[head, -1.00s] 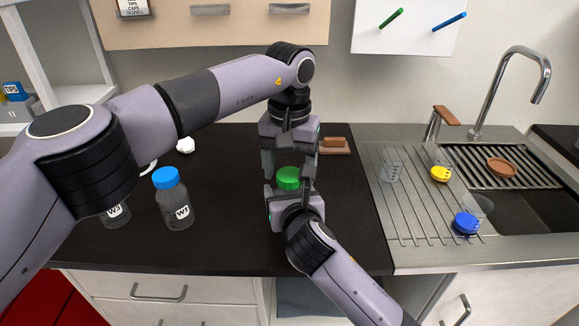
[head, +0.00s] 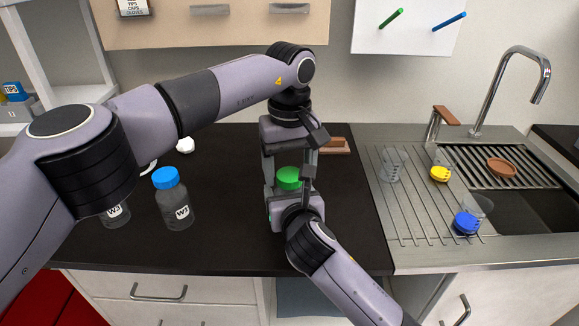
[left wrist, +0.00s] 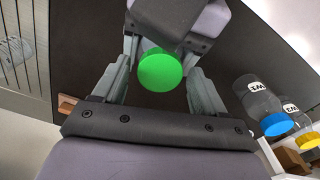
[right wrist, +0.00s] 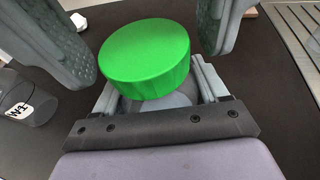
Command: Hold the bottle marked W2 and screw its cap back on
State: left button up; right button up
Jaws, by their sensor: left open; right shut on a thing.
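A green cap (head: 288,178) sits on top of a clear bottle held upright in my right gripper (head: 295,198). The bottle (right wrist: 165,103) shows only as a small part under the cap in the right wrist view, and its label is hidden. I cannot tell how tightly the cap sits. My left gripper (head: 289,163) points straight down from above, open, with one finger on each side of the cap. In the left wrist view the green cap (left wrist: 160,72) lies between the left fingers, with gaps on both sides.
A blue-capped bottle marked W1 (head: 177,205) and a bottle marked W3 (head: 115,215) stand to the left on the black counter (head: 225,250). The sink drainboard (head: 410,215) at right holds a yellow item (head: 440,174) and a blue item (head: 466,222). A brown block (head: 335,143) lies behind.

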pick_arm(q)
jog(key=n, duration=0.6)
pick_arm(e)
jog(key=shift+f, duration=0.35)
pick_arm(q)
jog(key=n, duration=0.6)
jog(key=shift+n, duration=0.3)
grip_shut()
jog(key=m, duration=0.6)
